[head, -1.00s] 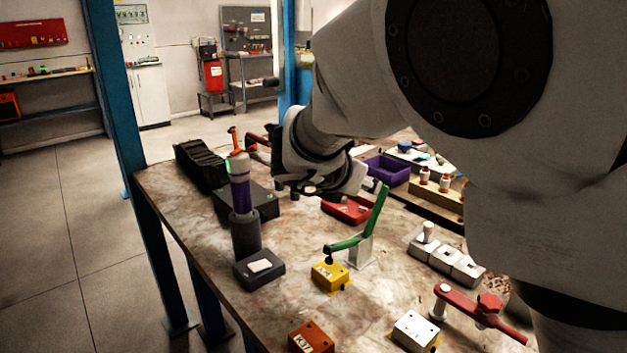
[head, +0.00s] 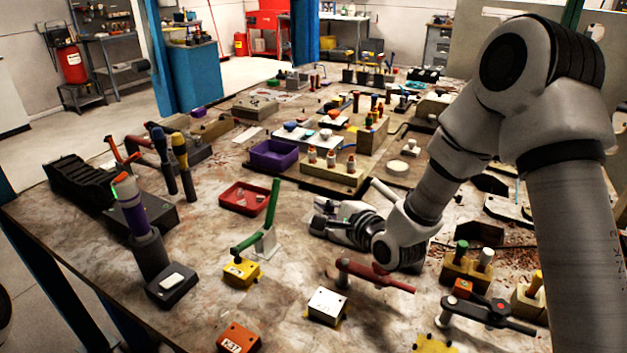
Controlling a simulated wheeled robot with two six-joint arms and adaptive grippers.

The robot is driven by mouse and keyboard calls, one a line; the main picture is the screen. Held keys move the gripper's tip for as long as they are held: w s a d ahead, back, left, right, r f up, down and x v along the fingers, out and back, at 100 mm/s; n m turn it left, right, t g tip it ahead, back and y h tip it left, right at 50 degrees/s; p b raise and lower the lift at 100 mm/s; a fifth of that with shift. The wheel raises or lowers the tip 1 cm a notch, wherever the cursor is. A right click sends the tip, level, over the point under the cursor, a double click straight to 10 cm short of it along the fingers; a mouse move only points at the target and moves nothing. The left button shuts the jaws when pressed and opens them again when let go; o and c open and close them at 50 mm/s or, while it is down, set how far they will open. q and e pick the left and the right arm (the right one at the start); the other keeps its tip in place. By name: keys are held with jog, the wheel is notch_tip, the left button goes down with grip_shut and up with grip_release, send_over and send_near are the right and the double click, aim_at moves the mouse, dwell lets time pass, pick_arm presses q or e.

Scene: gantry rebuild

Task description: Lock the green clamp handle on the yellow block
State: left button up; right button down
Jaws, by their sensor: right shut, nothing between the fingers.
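The green clamp handle (head: 272,205) stands nearly upright on its pale metal bracket (head: 265,243). The clamp's green arm (head: 249,241) reaches left, its dark tip over the yellow block (head: 237,274); I cannot tell whether the tip presses on it. The yellow block sits on the table with a white label on it. My right gripper (head: 320,219) is low over the table, right of the green handle and apart from it. It is shut and empty, its fingers pointing left. My left gripper is not in view.
A red tray (head: 245,199) lies behind the handle. A red clamp (head: 374,272) and white block (head: 326,305) stand to the front right, an orange block (head: 238,338) in front. A purple-handled tool in a dark holder (head: 150,254) stands left. Bare tabletop surrounds the yellow block.

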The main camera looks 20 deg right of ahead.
aim_at(272, 204)
jog(key=p+x, duration=0.1)
jog(key=x, duration=0.9)
jog(key=a, duration=0.1)
jog(key=s+a+r+p, duration=0.1)
jog(key=a, duration=0.1)
jog(key=shift+s+a+r, duration=0.2)
jog(key=shift+s+a, duration=0.05)
jog(key=shift+a, duration=0.15)
